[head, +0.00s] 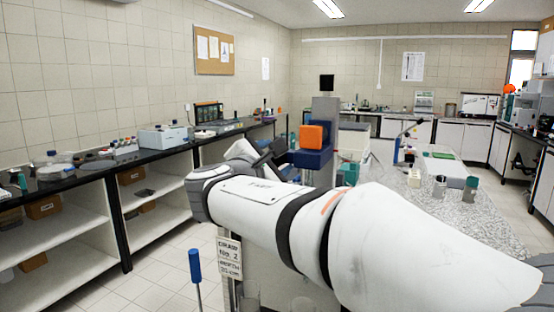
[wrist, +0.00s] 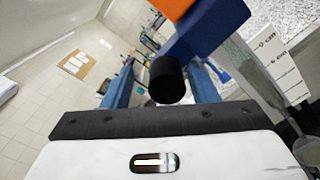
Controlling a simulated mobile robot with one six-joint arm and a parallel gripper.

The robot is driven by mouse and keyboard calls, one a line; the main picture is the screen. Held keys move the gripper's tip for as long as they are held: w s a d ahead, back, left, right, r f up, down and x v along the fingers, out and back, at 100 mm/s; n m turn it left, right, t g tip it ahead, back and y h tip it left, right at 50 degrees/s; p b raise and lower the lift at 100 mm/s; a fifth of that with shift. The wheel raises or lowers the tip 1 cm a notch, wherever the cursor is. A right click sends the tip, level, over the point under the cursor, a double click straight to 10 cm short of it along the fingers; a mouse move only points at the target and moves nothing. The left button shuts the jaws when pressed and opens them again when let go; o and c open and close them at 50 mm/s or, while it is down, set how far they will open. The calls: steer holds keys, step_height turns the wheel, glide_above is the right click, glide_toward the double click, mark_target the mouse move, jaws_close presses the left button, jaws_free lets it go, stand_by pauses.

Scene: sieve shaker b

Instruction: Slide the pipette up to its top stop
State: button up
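No part is plainly recognisable as a pipette. A blue body (head: 311,158) with an orange block (head: 312,136) sits on a grey upright column (head: 325,108) beyond my arm. The blue body (wrist: 213,22) and orange block (wrist: 172,6) also fill the top of the wrist view. A black cylinder (wrist: 165,80), like a knob or handle, shows below them. My gripper (wrist: 160,72) has a blue finger on each side of this cylinder, with visible gaps, so it looks open. In the head view my gripper (head: 270,153) is small, just left of the blue body, and partly hidden.
A speckled worktop (head: 470,205) with small bottles lies to the right. A dark bench (head: 90,172) with open shelves runs along the left wall. A blue-topped rod (head: 195,265) and a printed sign (head: 229,258) stand in front, near my arm. Tiled floor is free between them.

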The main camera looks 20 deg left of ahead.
steer(key=s+b, duration=0.1)
steer(key=s, duration=0.6)
steer(key=shift+s+a, duration=0.4)
